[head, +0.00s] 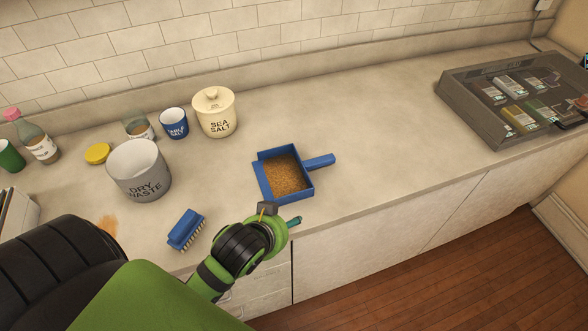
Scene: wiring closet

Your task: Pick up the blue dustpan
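The blue dustpan (262,180) lies on the counter in the head view, with its handle pointing right. Its pan holds a brown granular material. My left gripper (281,214) is just in front of the pan's near edge, by the counter's front edge. Its two fingertips are apart with nothing seen between them. It looks close to the dustpan, but I cannot tell whether it touches it. My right gripper is out of view.
A blue brush (186,229) lies left of my gripper. A grey dry waste pot (141,181), a blue salt cup (174,127) and a cream sea salt jar (214,120) stand behind. A grey tray (458,102) is far right. The counter right of the dustpan is clear.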

